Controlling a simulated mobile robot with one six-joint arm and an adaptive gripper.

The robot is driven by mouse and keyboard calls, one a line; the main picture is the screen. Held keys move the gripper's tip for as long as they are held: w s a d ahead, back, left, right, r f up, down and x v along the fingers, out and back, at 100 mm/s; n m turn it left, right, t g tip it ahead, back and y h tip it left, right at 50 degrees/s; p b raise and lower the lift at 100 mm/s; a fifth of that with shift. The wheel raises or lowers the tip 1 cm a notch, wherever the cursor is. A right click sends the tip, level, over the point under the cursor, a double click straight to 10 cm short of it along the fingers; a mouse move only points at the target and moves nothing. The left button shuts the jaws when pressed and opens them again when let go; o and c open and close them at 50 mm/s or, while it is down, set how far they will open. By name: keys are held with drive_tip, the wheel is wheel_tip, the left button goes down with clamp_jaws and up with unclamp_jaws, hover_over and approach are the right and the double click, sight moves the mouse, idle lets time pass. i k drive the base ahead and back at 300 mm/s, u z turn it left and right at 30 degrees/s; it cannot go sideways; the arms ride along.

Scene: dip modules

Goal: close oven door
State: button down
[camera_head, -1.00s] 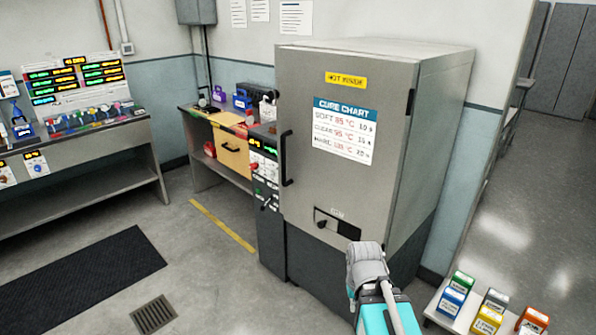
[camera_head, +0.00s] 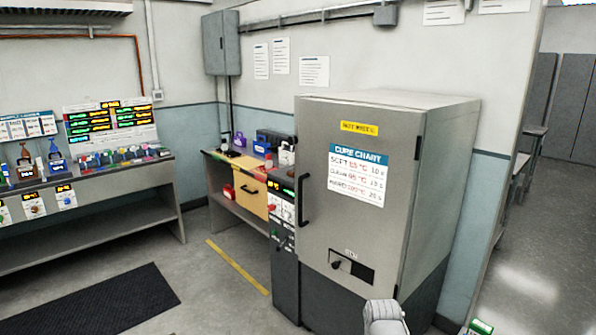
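The oven (camera_head: 438,215) is a tall grey cabinet right of centre. Its door (camera_head: 320,225) is a flat grey panel with a yellow label, a cure chart (camera_head: 360,174) and a dark vertical handle (camera_head: 303,201) near its left edge. Dark hinges show on its right edge. The door looks flush with the oven body, and no gap shows. A dark slot with a small knob sits low on the door. My gripper is not in view; only a grey part of my arm shows at the bottom edge, in front of the oven's lower right.
A control panel (camera_head: 283,215) stands along the oven's left side. A small workbench (camera_head: 237,205) is behind it to the left, and a longer bench (camera_head: 100,212) is at far left. Open floor with a black mat (camera_head: 90,307) and yellow line lies left of the oven.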

sight(359, 163)
drive_tip(key=k, duration=0.4)
drive_tip(key=u, duration=0.35)
drive_tip(key=i, duration=1.45)
drive_tip(key=z, duration=0.6)
